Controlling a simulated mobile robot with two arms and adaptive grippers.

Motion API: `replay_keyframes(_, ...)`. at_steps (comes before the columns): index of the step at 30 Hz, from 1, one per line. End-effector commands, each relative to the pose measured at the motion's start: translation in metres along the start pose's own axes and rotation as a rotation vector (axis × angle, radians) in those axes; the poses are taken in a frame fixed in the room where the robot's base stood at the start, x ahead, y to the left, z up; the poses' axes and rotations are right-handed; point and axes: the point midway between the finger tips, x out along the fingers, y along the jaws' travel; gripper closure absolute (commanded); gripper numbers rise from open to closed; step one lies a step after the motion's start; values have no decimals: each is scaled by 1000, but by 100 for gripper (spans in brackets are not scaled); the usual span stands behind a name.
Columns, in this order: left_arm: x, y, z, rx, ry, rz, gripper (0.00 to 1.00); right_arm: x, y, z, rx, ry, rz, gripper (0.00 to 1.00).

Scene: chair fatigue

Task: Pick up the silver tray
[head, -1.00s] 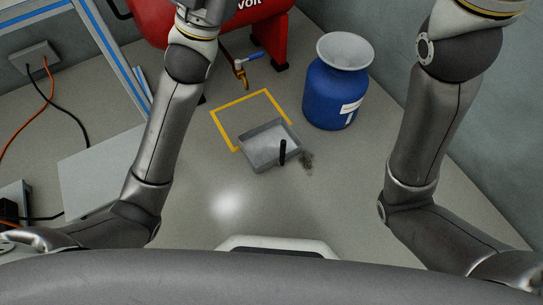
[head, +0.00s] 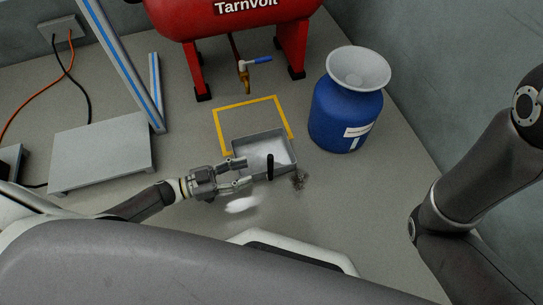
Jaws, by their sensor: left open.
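The silver tray (head: 284,146) lies on the floor, partly inside a yellow marked outline. It is a shallow grey metal box with a small black upright piece at its front side. My left gripper (head: 249,172) is open beside the tray's left front corner, its fingers pointing right toward the tray. From this view I cannot tell whether a finger touches the tray. My right arm is at the right edge, but its gripper is out of view.
A blue drum with a white funnel top (head: 345,115) stands right of the tray. A red tank (head: 235,22) with a blue-handled valve (head: 258,61) is behind. A dark debris patch (head: 298,180) lies by the tray. A grey platform (head: 100,150) sits at left.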

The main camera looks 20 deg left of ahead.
Motion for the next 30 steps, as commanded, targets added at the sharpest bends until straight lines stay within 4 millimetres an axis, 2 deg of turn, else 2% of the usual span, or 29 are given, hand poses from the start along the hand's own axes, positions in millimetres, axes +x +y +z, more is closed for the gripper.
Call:
replay_keyframes(1,11,0,1,3,6,2,56,-6,-1,-2,0,0,0,43)
replay_keyframes(4,26,0,2,2,5,2,56,-11,-2,-4,0,0,0,43)
replay_keyframes(11,43,-1,0,3,4,0,56,-16,-3,-6,0,0,0,43)
replay_keyframes(21,82,-5,1,5,6,-1,56,-44,-9,-16,0,1,-1,43)
replay_keyframes(25,90,-5,-1,4,4,-1,56,-46,-10,-16,0,1,-1,43)
replay_keyframes(30,91,-5,-2,3,3,-1,56,-45,-10,-16,0,1,-1,43)
